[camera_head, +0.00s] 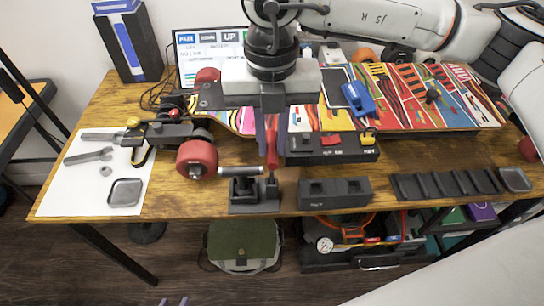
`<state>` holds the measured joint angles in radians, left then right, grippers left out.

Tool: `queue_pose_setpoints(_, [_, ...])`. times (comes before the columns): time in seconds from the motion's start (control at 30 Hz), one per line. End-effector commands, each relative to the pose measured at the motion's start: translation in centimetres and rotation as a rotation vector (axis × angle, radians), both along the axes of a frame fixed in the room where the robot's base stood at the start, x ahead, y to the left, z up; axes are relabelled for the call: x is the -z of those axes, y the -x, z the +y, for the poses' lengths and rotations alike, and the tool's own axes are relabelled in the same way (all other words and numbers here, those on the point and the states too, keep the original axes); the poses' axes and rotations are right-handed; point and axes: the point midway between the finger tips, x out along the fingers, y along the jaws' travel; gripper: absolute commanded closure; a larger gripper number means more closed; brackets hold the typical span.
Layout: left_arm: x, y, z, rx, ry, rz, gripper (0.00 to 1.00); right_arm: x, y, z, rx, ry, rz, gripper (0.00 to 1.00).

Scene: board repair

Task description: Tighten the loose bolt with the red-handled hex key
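The red-handled hex key (272,158) stands upright at the right side of a small black stand (254,208); its lower end is hidden at the stand. My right gripper (271,142) points down from above, with one finger on each side of the red handle. I cannot tell whether the fingers touch it. Two fingertips of my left gripper (174,301) show apart at the bottom edge, away from the table. The skateboard deck (400,97) lies across the back, with a truck and red wheels (197,158) at its left. I cannot make out the loose bolt; my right gripper covers part of the deck.
A white sheet (60,200) on the left holds wrenches (91,155), a nut and a small tray (125,193). Black blocks (334,192) and a slotted rack (445,185) line the front edge. A box with red and yellow parts (331,150) sits right of the hex key.

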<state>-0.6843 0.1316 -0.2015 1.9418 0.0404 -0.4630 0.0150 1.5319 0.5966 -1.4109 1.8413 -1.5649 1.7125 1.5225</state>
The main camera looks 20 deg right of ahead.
Motion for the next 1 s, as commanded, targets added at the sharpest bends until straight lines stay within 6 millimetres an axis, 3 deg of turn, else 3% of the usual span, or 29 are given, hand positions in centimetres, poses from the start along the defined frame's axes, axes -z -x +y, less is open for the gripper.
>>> queue_pose_setpoints(0.37, [-0.1,0.1,0.0,0.000,0.001,0.003,0.69,-0.3,0.0,0.0,0.000,-0.001,-0.001,1.00])
queue_pose_setpoints(1.0, [-2.1,0.1,0.1,-0.001,0.000,0.002,0.69,-4.1,0.0,0.0,0.000,-0.001,-0.001,1.00])
